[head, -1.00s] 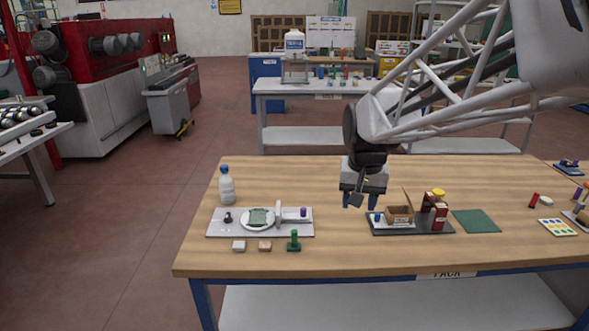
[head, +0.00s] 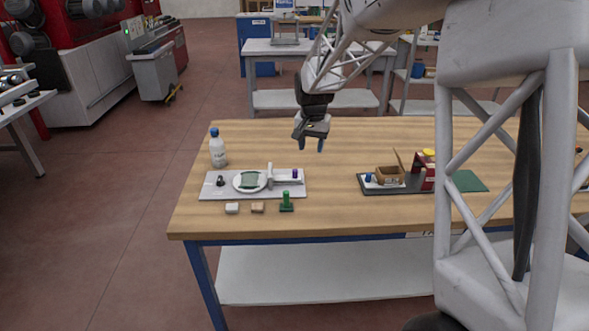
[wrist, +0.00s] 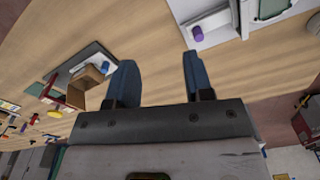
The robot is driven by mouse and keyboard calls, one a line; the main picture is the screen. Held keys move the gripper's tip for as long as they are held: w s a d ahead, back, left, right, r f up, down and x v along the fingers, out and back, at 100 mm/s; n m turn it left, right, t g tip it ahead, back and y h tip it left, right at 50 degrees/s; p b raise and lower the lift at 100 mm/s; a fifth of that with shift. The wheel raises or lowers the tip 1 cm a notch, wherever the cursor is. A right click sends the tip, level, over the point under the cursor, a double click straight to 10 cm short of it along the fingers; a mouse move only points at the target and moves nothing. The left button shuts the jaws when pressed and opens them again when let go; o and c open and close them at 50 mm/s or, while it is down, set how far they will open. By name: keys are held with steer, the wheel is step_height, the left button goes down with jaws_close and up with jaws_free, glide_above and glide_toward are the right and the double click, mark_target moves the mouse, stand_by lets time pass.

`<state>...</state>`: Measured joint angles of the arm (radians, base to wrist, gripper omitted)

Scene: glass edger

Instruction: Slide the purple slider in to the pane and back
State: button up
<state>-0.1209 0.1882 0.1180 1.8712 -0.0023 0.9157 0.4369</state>
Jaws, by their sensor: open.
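The purple slider (head: 295,174) is a small purple knob on a rail at the right end of a light grey plate (head: 212,191). A white upright plate stands just left of it. The green glass pane (head: 249,180) lies on a white round disc (head: 240,187), left of the upright plate. The purple knob also shows in the wrist view (wrist: 197,33), near the top right. My gripper (head: 309,145) is open and empty. It hangs in the air above the table, behind and slightly right of the slider, apart from it.
A white bottle (head: 217,150) with a blue cap stands behind the plate's left end. Two small blocks (head: 232,208) and a green stamp-like piece (head: 287,203) lie in front. A dark tray (head: 400,187) with a cardboard box stands right. Table between is clear.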

steer(key=m, duration=0.1)
glide_above(295, 170)
steer(key=shift+g, duration=0.3)
step_height(295, 170, down, 9)
steer(key=shift+f, duration=0.2)
steer(key=shift+f, duration=3.85)
steer(key=shift+c, duration=0.4)
jaws_close()
